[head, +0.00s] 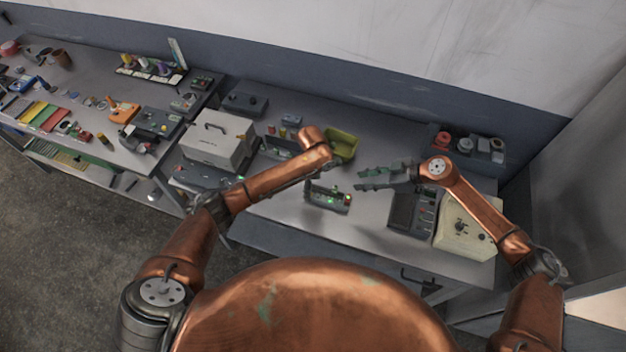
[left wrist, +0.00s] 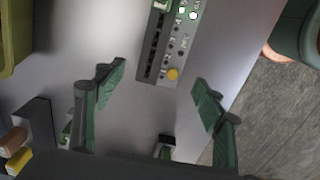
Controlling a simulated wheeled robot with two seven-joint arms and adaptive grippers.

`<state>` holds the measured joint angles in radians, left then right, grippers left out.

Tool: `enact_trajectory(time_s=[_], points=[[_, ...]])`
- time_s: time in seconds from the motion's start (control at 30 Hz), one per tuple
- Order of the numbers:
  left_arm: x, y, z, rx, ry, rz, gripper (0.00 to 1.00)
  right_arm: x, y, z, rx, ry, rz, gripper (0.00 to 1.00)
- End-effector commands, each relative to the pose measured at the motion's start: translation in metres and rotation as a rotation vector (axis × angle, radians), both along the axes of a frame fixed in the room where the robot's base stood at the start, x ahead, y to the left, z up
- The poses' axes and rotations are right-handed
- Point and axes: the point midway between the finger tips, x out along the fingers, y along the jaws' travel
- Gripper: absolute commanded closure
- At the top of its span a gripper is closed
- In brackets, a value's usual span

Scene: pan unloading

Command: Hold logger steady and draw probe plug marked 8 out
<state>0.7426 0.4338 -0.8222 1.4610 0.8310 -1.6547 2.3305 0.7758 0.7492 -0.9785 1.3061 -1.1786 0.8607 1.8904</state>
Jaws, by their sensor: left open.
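The logger (head: 328,197) is a small grey-green box with lit green lamps on the middle of the workbench. In the left wrist view the logger (left wrist: 162,45) shows a dark slot row, small sockets and a yellow button. My left gripper (head: 327,183) is over it in the head view. In the left wrist view my left gripper (left wrist: 158,76) is open, with one green-padded finger on each side of the logger's near end, apart from it. My right gripper (head: 361,178) is open and empty to the right of the logger. I cannot make out a plug marked 8.
A yellow-green bin (head: 343,145) stands behind the logger. A large white case (head: 215,142) is to the left. Bare bench (head: 283,207) lies left of the logger.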

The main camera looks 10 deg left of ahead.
Motion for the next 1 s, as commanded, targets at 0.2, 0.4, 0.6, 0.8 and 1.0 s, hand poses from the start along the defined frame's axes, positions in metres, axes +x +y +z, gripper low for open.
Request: enact_trajectory(time_s=[0.2, 0.4, 0.6, 0.8, 1.0], points=[[0.0, 0.0, -0.026, 0.0, -0.001, -0.001, 0.36, 0.0, 0.0, 0.0, 0.0, 0.0, 0.0, 0.71], [0.001, 0.0, -0.034, -0.001, -0.002, -0.001, 0.36, 0.0, 0.0, 0.0, 0.0, 0.0, 0.0, 0.71], [0.001, 0.0, -0.034, -0.001, -0.002, -0.001, 0.36, 0.0, 0.0, 0.0, 0.0, 0.0, 0.0, 0.71], [0.001, 0.0, -0.034, -0.001, -0.002, -0.001, 0.5, 0.0, 0.0, 0.0, 0.0, 0.0, 0.0, 0.71], [0.001, 0.0, -0.034, -0.001, -0.002, -0.001, 0.64, 0.0, 0.0, 0.0, 0.0, 0.0, 0.0, 0.71]])
